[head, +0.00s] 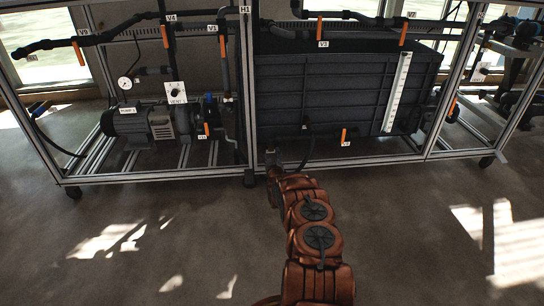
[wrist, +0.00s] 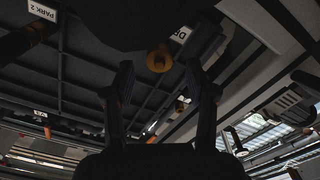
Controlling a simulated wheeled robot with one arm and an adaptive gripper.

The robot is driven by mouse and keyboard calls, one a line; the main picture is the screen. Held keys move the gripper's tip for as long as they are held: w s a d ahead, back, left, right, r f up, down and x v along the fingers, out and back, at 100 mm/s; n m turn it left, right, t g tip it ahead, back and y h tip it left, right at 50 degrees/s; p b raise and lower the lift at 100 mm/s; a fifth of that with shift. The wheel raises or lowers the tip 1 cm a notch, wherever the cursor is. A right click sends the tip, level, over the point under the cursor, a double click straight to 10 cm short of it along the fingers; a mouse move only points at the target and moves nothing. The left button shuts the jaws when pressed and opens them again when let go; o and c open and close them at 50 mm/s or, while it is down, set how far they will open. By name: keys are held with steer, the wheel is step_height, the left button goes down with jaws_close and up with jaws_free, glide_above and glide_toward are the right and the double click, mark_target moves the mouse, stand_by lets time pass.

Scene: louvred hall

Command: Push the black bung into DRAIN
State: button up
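My gripper (wrist: 163,75) shows in the wrist view with its two dark fingers apart and nothing visibly held between them. A round brass-coloured fitting (wrist: 159,60) shows between and just beyond the fingertips. A white label (wrist: 181,35) beginning with "D" is beside it, partly cut off by a dark part. I cannot make out the black bung for certain against the dark surroundings. In the head view my arm reaches forward to the frame's lower rail, and my gripper is small and largely hidden beyond the arm.
A dark ribbed tank (head: 330,95) stands in an aluminium frame, with a pump (head: 145,125) to its left. A hose (head: 306,145) hangs near my arm's end. A "PARK 2" label (wrist: 42,10) is at the wrist view's upper left. Open floor (head: 420,230) lies in front.

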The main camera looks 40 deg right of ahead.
steer(key=shift+s, duration=0.1)
steer(key=shift+s+a+r+p, duration=0.15)
steer(key=shift+s+a+p, duration=0.1)
steer(key=shift+p, duration=0.2)
steer(key=p+v, duration=0.3)
steer(key=v, duration=0.3)
steer(key=shift+p, duration=0.3)
steer(key=shift+s+a, duration=0.1)
steer(key=v, duration=1.2)
